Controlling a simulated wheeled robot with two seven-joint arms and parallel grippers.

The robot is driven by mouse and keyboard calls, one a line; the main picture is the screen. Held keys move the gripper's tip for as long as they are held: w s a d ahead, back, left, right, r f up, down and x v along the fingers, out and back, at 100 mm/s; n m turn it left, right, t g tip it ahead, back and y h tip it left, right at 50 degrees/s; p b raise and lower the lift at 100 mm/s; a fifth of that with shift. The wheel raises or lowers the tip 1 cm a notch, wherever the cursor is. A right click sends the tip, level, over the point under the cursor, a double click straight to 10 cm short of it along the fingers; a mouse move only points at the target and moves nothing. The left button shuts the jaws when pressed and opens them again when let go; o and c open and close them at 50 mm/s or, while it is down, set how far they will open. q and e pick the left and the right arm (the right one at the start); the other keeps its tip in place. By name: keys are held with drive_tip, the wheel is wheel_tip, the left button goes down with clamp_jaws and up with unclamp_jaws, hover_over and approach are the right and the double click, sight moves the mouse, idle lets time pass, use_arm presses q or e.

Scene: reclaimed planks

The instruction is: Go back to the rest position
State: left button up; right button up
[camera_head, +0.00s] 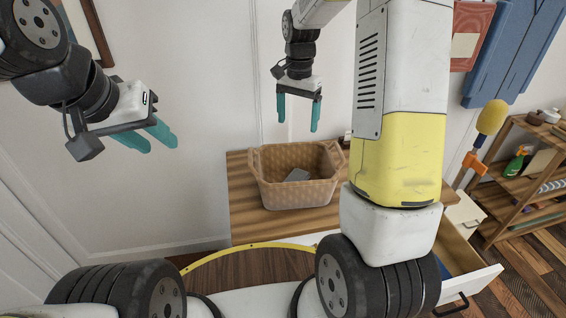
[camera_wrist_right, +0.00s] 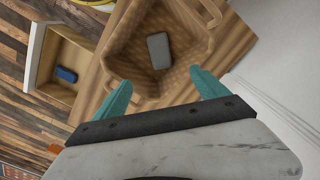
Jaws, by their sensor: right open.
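My right gripper (camera_head: 298,126) hangs in the air above and behind the woven basket (camera_head: 296,192), with its teal fingers pointing down. It is open and empty. In the right wrist view its fingertips (camera_wrist_right: 157,86) are apart, with the basket (camera_wrist_right: 198,47) beyond them. My left gripper (camera_head: 160,148) is raised at the left, in front of the white wall and clear of the furniture. Its two teal fingers show a gap with nothing between them.
The basket stands on a wooden tabletop (camera_head: 243,212) and holds a dark grey flat object (camera_wrist_right: 159,50). An open drawer (camera_head: 457,262) juts out at right; a blue item (camera_wrist_right: 66,75) lies inside. A shelf (camera_head: 505,175) stands further right. Air around the left gripper is free.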

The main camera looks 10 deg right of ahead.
drive_tip(key=s+a+r+n+t+y, duration=0.1)
drive_tip(key=s+r+n+t, duration=0.2)
drive_tip(key=s, duration=0.9)
drive_tip(key=s+a+r+n+t+y, duration=0.1)
drive_tip(key=s+r+n+t, duration=0.2)
drive_tip(key=s+r, duration=0.6)
drive_tip(key=s+n, duration=0.2)
drive_tip(key=s, duration=0.1)
drive_tip(key=shift+s+r+n, duration=0.15)
drive_tip(key=shift+r+n, duration=0.1)
drive_tip(key=shift+n, duration=0.05)
drive_tip(key=shift+a, duration=0.1)
